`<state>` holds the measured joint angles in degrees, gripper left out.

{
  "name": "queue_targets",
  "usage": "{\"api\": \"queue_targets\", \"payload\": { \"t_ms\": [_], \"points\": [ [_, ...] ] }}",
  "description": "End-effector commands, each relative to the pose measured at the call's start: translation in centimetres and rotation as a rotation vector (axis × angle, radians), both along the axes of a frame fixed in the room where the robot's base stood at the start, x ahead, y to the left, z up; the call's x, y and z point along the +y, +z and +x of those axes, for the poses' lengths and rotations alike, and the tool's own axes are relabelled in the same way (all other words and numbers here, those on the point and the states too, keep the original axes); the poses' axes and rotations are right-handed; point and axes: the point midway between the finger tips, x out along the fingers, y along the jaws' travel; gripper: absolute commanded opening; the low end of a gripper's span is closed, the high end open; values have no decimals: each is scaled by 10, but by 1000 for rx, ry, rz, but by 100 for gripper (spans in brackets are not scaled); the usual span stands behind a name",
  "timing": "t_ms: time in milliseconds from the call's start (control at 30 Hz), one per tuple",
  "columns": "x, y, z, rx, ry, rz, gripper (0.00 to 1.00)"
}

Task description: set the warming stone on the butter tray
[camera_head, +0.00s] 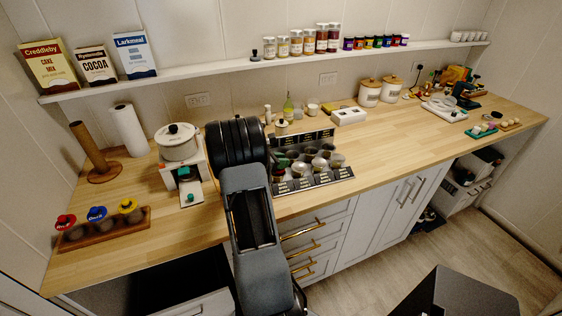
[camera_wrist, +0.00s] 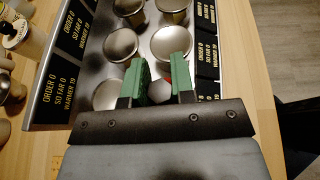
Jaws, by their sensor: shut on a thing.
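My gripper (camera_wrist: 166,75) has green finger pads and points down over a metal tray (camera_wrist: 86,80) of round silver cups. It is shut on a small pale grey thing (camera_wrist: 160,92), mostly hidden between the pads. A bit of red shows beside it. I cannot tell whether this is the warming stone. The metal tray also shows there (camera_head: 322,181), with black label panels reading "ORDER 0, SO FAR 0, WARMER 19". No label names a butter tray, so I cannot tell whether this is it.
Left of my arm, a white pot (camera_head: 178,143) sits on a stand, and a wooden rack (camera_head: 112,229) holds jars with coloured lids. Bottles and a white box (camera_head: 348,116) stand behind the metal tray. The counter (camera_head: 420,135) is largely clear to its right.

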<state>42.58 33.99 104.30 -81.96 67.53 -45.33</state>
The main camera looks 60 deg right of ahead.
Motion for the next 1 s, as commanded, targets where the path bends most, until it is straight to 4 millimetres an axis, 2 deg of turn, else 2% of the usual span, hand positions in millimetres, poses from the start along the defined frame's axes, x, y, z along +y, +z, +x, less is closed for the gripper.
{"api": "queue_targets", "payload": {
  "t_ms": [367, 400, 667, 1000],
  "points": [
    [0, -6, 0, 0, 0, 0, 0],
    [0, -5, 0, 0, 0, 0, 27],
    [0, -5, 0, 0, 0, 0, 52],
    [4, -4, 3, -1, 2, 0, 53]
  ]
}}
